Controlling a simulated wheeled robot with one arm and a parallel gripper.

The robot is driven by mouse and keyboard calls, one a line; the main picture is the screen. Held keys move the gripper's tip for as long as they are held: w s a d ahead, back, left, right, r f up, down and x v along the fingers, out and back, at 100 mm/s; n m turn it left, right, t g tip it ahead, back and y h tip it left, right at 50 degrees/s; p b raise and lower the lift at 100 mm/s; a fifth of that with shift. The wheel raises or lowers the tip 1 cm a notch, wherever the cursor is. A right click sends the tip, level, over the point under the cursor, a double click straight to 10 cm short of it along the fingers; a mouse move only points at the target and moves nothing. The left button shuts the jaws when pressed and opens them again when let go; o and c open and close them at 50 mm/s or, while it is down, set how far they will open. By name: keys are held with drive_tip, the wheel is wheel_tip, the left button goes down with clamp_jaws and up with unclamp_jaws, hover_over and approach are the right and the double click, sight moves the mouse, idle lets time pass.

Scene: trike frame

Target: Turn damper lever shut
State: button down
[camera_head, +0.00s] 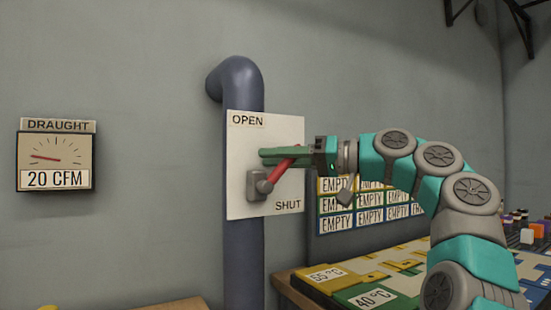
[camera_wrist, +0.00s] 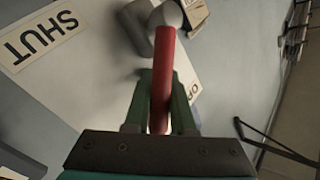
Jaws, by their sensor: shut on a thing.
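The red damper lever (camera_head: 276,174) is mounted on a grey pivot block on a white plate (camera_head: 240,150) fixed to the blue duct pipe. The plate reads OPEN at its upper left and SHUT at its lower right. The lever slants up to the right from its pivot, between the two labels. My gripper (camera_head: 282,158), with green fingers, is shut on the lever near its outer end. In the wrist view the lever (camera_wrist: 162,75) runs between the two fingers (camera_wrist: 161,105), with the SHUT label (camera_wrist: 50,35) at the upper left.
A draught gauge (camera_head: 56,155) on the left wall reads 20 CFM. Blue duct pipe (camera_head: 243,265) runs down behind the plate. At the right are a board of EMPTY labels (camera_head: 370,212) and a table with temperature-marked trays (camera_head: 365,297). The wall between gauge and pipe is clear.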

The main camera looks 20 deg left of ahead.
drive_tip(key=shift+d+f+b, duration=0.1)
drive_tip(key=shift+b, duration=0.2)
drive_tip(key=f+m+y+b, duration=0.1)
drive_tip(key=m+b, duration=0.1)
drive_tip(key=w+d+f+m+t+y+b, duration=0.1)
drive_tip(key=m+y+b, duration=0.1)
drive_tip(key=b, duration=0.1)
drive_tip(key=shift+w+f, duration=0.15)
drive_tip(key=m+t+y+b, duration=0.1)
drive_tip(key=f+m+t+b, duration=0.1)
drive_tip(key=m+b, duration=0.1)
drive_tip(key=w+m+t+y+b, duration=0.1)
drive_tip(key=m, duration=0.1)
drive_tip(key=shift+d+f+y+b, duration=0.3)
drive_tip(key=shift+d+f+b, duration=0.05)
drive_tip(key=shift+m, duration=0.3)
drive_tip(key=c, duration=0.8)
unclamp_jaws()
drive_tip(key=shift+o, duration=0.2)
drive_tip(key=s+d+f, duration=0.1)
drive_tip(key=s+d, duration=0.1)
drive_tip(key=d, duration=1.2)
drive_tip(key=shift+d+f, duration=0.2)
drive_tip(key=shift+d, duration=0.05)
